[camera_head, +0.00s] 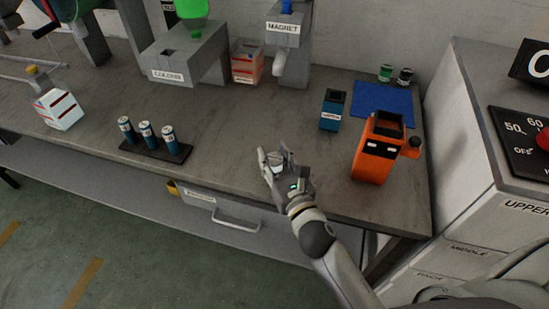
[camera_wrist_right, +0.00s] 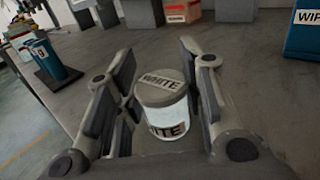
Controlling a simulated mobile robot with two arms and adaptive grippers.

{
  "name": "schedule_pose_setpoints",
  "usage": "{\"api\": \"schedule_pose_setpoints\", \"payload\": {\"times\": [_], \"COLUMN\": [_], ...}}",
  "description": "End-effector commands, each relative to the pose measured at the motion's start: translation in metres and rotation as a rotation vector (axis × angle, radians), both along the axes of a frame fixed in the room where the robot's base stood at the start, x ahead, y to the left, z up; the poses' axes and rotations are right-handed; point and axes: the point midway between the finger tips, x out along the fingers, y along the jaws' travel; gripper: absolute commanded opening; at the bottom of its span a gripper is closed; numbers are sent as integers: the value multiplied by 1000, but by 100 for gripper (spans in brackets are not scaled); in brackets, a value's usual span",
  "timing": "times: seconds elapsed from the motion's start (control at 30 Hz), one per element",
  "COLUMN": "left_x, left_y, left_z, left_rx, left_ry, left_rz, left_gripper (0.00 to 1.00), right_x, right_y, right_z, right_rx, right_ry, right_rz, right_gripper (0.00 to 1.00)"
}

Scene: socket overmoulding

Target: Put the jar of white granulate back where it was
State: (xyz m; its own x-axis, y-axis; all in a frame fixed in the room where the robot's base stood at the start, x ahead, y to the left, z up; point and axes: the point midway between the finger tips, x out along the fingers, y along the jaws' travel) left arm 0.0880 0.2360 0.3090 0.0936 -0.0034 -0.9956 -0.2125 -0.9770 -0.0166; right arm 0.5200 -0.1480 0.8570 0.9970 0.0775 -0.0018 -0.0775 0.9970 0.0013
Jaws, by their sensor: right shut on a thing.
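The jar of white granulate (camera_wrist_right: 165,122), with a grey lid and labels reading WHITE, stands upright between the fingers of my right gripper (camera_wrist_right: 158,92). In the head view my right gripper (camera_head: 275,160) is near the front edge of the bench, above the drawer, and shut on the jar. The fingers mostly hide the jar there, and I cannot tell whether it touches the bench. A blue mat (camera_head: 383,99) lies at the back right, with a green-topped jar (camera_head: 386,73) and a black-topped jar (camera_head: 405,77) just behind it. My left gripper is not in view.
A dark blue wipes box (camera_head: 332,111) and an orange machine (camera_head: 377,150) stand between my right gripper and the mat. A rack of several blue bottles (camera_head: 156,149) is to the left. The magnet unit (camera_head: 284,40) stands behind. Bare bench lies around the gripper.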

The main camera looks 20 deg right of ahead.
Motion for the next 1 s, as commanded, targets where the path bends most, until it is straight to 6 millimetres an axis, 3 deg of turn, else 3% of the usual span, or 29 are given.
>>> {"api": "schedule_pose_setpoints", "payload": {"times": [0.3,0.33,0.47,1.0], "left_x": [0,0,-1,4], "left_y": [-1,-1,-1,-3], "left_z": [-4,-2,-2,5], "left_rx": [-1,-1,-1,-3], "left_ry": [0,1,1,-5], "left_rz": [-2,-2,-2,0], "left_gripper": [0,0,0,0], "right_x": [0,0,0,2], "right_y": [0,0,0,-6], "right_z": [-4,-3,-2,2], "right_rx": [-1,-1,-1,-3], "right_ry": [0,0,0,0], "right_rz": [0,0,0,2], "right_gripper": [13,40,57,58]}}
